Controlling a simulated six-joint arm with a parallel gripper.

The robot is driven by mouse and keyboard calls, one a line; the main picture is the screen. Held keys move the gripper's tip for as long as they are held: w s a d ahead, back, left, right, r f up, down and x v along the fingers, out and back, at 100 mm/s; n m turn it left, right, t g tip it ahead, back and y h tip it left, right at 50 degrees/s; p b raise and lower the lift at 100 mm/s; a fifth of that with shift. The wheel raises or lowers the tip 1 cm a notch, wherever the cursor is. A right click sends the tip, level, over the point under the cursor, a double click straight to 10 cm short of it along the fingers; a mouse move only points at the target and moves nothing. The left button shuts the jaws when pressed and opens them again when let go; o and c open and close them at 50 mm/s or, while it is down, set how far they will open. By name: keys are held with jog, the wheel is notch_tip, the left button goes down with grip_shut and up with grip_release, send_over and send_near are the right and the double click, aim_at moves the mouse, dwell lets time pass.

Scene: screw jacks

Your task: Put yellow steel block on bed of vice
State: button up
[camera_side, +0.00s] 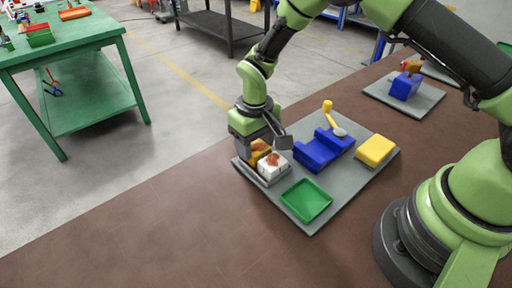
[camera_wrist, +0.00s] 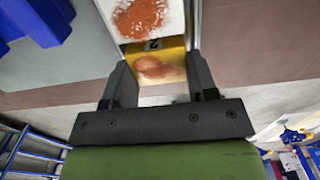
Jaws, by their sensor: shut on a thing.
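The yellow steel block (camera_side: 259,147) has a rusty patch and stands at the far left end of the grey board, beside a white rusty block (camera_side: 272,166). My gripper (camera_side: 267,143) is down over it, one finger on each side. In the wrist view the yellow block (camera_wrist: 158,68) sits between the fingertips of my gripper (camera_wrist: 160,70), and a dark mark shows on it. Whether it is lifted off its holder I cannot tell. The blue vice (camera_side: 318,152) is to the right, with a yellow handle (camera_side: 327,106); its bed is empty.
The white block (camera_wrist: 140,17) is close to the yellow one. A green tray (camera_side: 306,200) and a yellow pad (camera_side: 375,150) are on the same grey board (camera_side: 352,178). A second board with a blue vice (camera_side: 405,87) stands farther back. The brown table is clear at front left.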

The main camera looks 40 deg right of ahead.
aim_at(256, 146)
notch_tip(256, 146, up, 10)
jog(key=f, duration=0.1)
jog(key=s+d+r+n, duration=0.3)
jog(key=s+d+n, duration=0.7)
jog(key=n, duration=0.8)
jog(key=f, duration=0.3)
jog(key=w+f, duration=0.1)
jog(key=f, duration=0.1)
jog(key=shift+w+d+f, duration=0.1)
jog(key=shift+d+f, duration=0.2)
jog(key=shift+d, duration=0.05)
jog(key=shift+w+f, duration=0.1)
jog(key=shift+f, duration=2.3)
jog(key=shift+f, duration=0.15)
jog(key=o, duration=1.3)
jog(key=shift+o, duration=0.2)
